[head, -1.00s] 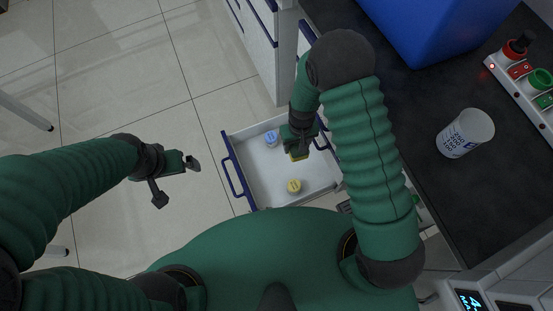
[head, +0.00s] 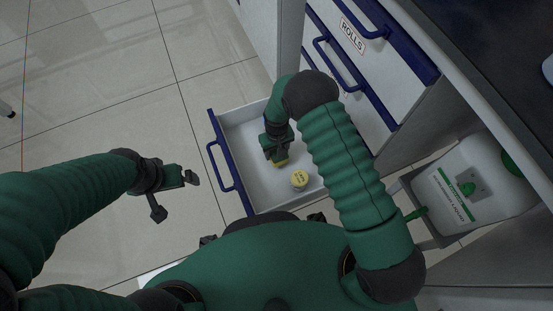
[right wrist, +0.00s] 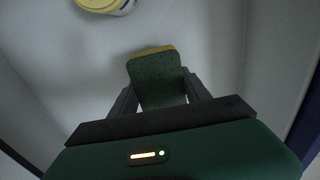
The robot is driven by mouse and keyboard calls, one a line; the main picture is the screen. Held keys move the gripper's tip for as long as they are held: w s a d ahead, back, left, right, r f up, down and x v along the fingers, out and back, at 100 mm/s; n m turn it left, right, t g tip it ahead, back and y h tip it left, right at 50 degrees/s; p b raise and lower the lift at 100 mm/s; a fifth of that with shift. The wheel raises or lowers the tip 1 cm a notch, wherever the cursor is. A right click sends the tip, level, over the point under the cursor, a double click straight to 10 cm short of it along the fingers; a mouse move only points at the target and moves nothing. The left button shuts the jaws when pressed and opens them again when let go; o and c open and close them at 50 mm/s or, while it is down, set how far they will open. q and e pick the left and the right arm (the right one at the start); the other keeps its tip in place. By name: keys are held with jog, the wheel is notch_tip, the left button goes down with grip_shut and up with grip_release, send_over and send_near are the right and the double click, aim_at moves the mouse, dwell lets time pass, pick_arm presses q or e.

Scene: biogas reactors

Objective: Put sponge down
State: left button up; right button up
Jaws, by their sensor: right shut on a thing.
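The sponge (right wrist: 158,80) is green with a yellow layer along its far edge. My right gripper (right wrist: 160,92) is shut on it, with a finger on each side. In the head view the right gripper (head: 277,155) is inside the open drawer (head: 255,190), and a little of the yellow sponge (head: 281,163) shows below it. I cannot tell whether the sponge touches the drawer floor. My left gripper (head: 176,195) is open and empty above the floor, left of the drawer.
A yellow-lidded container (head: 300,179) stands in the drawer close to the right gripper; its lid also shows in the right wrist view (right wrist: 100,4). A cabinet drawer labelled ROLLS (head: 352,36) is behind. A white canister (head: 470,190) stands at the right.

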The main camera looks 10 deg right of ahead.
notch_tip(320, 180, down, 4)
jog(key=shift+d+r+b, duration=0.1)
jog(key=shift+r+b, duration=0.1)
jog(key=shift+b, duration=0.7)
jog(key=shift+c, duration=0.5)
jog(key=shift+r, duration=0.1)
jog(key=o, duration=1.3)
